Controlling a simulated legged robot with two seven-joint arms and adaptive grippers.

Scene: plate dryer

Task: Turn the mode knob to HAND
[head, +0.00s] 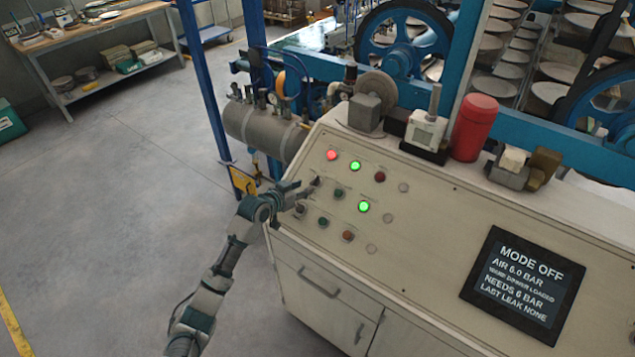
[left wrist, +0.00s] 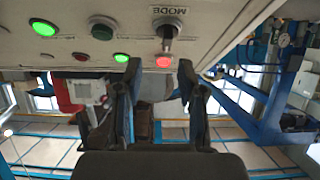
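The mode knob (left wrist: 167,28), a dark round selector with a grey handle, sits on the panel under an upside-down MODE label in the left wrist view. In the head view the knob (head: 315,182) is at the panel's left side, partly hidden by my gripper. My left gripper (head: 303,190) is right at the panel beside the knob. In the left wrist view the gripper (left wrist: 160,75) has its two fingers apart, with the knob just beyond the tips; contact cannot be told. The display (head: 525,282) reads MODE OFF, AIR 6.0 BAR. My right gripper is not in view.
A red lamp (head: 332,155) and a green lamp (head: 355,166) glow above the knob, with several other buttons close by on the sloped panel (head: 430,235). A red canister (head: 474,127) stands on the cabinet top. The floor at the left is clear.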

